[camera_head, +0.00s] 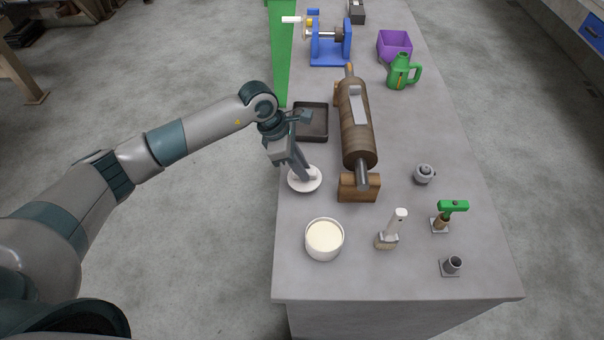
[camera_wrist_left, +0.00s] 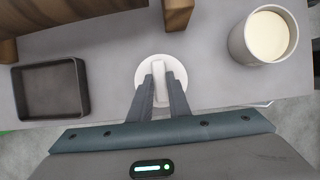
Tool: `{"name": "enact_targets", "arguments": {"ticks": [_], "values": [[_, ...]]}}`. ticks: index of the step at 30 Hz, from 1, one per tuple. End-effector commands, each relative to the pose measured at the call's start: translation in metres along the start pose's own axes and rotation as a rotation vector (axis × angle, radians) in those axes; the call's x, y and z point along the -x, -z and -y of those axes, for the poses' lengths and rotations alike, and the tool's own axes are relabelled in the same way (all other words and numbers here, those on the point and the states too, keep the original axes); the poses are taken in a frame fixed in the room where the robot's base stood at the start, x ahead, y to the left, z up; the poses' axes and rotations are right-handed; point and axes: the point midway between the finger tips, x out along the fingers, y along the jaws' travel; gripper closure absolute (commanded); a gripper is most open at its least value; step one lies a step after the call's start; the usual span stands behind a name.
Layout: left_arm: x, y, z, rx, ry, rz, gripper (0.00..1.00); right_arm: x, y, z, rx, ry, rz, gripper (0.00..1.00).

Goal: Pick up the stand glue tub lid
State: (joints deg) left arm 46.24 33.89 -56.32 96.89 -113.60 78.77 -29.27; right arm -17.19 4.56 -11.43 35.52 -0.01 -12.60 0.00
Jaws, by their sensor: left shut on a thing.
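The glue tub lid (camera_head: 305,184) is a white disc with a raised bar-like handle. It is near the left edge of the table in the head view, and it also shows in the left wrist view (camera_wrist_left: 150,66). My left gripper (camera_head: 308,177) is shut on the lid's handle, with a finger on each side of it in the wrist view. I cannot tell whether the lid touches the table. The white tub (camera_head: 312,245) stands open in front of the lid, filled with cream-coloured glue (camera_head: 324,236). My right gripper is not in view.
A dark tray (camera_head: 325,136) lies behind the lid. A wooden roller (camera_head: 356,125) on blocks stands to the right. A brush (camera_head: 388,238), a grey knob-like part (camera_head: 424,174), a green-topped tool (camera_head: 452,207) and a small grey cup (camera_head: 452,265) stand farther right. The table's front strip is clear.

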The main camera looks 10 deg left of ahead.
Motion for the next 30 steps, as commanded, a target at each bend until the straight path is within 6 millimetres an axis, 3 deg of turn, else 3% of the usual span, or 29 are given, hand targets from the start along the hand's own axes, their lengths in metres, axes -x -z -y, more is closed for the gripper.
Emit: {"name": "enact_targets", "arguments": {"ticks": [6, 15, 30], "values": [[0.031, -0.013, -0.001, -0.003, -0.004, 0.002, 1.0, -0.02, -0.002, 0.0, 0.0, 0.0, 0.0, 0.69], [0.067, -0.028, -0.001, 0.0, -0.002, 0.0, 1.0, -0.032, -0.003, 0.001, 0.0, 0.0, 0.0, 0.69], [0.071, -0.029, 0.0, 0.0, 0.0, -0.001, 1.0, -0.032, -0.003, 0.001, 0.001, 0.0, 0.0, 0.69]]}}
